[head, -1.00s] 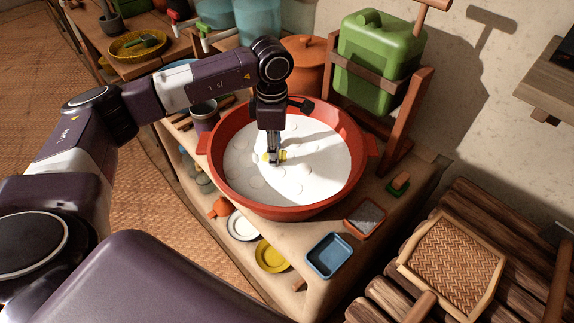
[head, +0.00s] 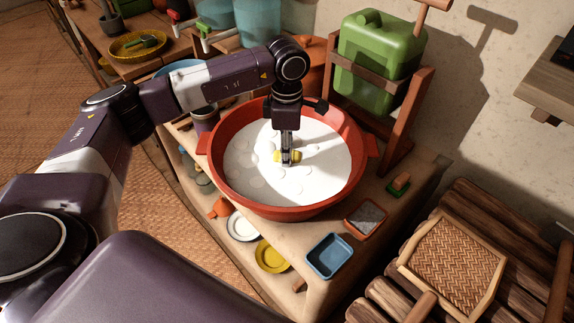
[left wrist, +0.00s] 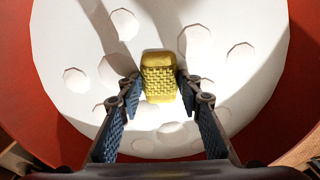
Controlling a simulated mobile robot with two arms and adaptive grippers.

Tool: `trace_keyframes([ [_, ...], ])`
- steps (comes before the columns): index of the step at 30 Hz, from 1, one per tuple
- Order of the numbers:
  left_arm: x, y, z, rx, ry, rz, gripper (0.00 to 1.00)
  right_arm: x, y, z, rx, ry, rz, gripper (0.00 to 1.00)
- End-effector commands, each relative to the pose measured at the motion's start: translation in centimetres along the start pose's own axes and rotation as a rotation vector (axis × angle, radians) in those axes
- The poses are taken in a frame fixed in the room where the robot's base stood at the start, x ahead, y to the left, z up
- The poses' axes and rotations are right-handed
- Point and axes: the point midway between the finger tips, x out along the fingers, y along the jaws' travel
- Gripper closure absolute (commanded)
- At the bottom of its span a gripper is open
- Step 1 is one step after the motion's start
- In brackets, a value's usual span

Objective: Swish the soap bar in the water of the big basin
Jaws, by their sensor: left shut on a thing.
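The big basin (head: 227,180) is red-orange with side handles and stands on the counter. White, foamy-looking water (head: 310,185) with pale round bubbles fills it. My left gripper (head: 287,158) points straight down into the middle of the basin. It is shut on the yellow soap bar (head: 294,156), at the level of the white surface. In the left wrist view the soap bar (left wrist: 159,75) has a woven-looking texture and sits between the two fingertips, with the white water around it. How deep the soap sits is hard to tell. My right gripper is not in view.
A green jerrycan (head: 375,60) in a wooden stand is behind the basin on the right. A blue tray (head: 329,256), a small red-rimmed tray (head: 366,217) and a brush (head: 399,183) lie at the front right. Plates (head: 271,256) sit on a shelf below.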

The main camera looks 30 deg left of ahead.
Motion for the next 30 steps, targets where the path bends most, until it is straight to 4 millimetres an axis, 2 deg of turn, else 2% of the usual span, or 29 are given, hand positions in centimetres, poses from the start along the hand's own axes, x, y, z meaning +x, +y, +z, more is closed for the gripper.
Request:
trace_keyframes([
  [6, -2.5, 0.1, 0.0, 0.000, -0.002, 0.003, 0.94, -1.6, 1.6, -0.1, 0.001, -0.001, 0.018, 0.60],
  [11, -4.2, 0.1, 0.0, 0.000, -0.002, 0.002, 0.94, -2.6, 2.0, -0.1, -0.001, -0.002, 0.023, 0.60],
  [30, -10.6, 0.1, 0.0, -0.001, -0.002, 0.002, 0.94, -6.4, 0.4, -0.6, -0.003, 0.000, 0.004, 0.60],
])
